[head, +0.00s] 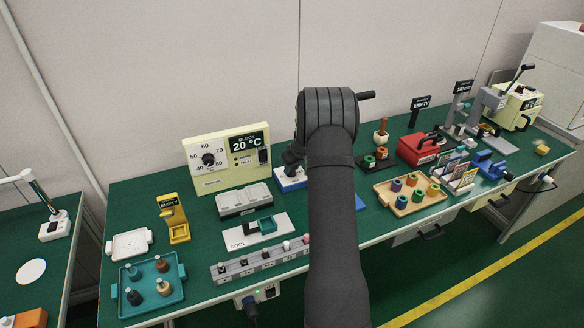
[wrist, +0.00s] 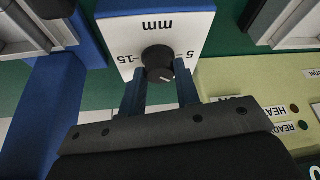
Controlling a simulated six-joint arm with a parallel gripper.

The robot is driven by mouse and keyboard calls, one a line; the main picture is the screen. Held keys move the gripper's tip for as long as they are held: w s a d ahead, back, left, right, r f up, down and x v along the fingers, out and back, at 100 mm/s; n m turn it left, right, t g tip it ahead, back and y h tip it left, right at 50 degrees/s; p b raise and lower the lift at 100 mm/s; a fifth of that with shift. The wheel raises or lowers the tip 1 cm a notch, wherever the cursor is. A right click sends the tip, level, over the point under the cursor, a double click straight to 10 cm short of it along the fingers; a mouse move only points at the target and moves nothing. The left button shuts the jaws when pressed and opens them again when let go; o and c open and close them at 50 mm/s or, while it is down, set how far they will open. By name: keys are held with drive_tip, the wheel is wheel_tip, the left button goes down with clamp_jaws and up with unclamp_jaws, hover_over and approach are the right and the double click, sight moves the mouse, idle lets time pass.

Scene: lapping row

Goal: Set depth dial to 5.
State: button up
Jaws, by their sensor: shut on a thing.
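The depth dial (wrist: 158,58) is a round black knob on a white panel (wrist: 190,30) marked "mm", with "5" on the right and "15" on the left, all upside down in the wrist view. A pale mark on the knob points down and slightly right. My gripper (wrist: 160,82) has one blue finger on each side of the knob and is shut on it. The fingers and palm hide the panel below the knob. In the head view the white and blue unit (head: 287,181) is partly hidden by my arm, and the dial face cannot be read.
A cream temperature box (head: 213,180) reading 20 °C stands left of the unit, close by the gripper; its edge shows in the wrist view (wrist: 225,75). A grey lidded block (head: 243,200) sits in front of it. A wooden tray (head: 383,190) of coloured rings lies right of my arm.

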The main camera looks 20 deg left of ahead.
drive_tip(key=n+g, duration=0.1)
drive_tip(key=n, duration=0.2)
drive_tip(key=n+g, duration=0.1)
drive_tip(key=n, duration=0.2)
drive_tip(key=shift+w+d+n+g, duration=0.1)
drive_tip(key=shift+w+n+g, duration=0.1)
drive_tip(key=shift+n+g, duration=0.15)
idle(0.5)
drive_tip(key=o, duration=1)
drive_tip(key=shift+y, duration=0.3)
drive_tip(key=shift+c, duration=0.2)
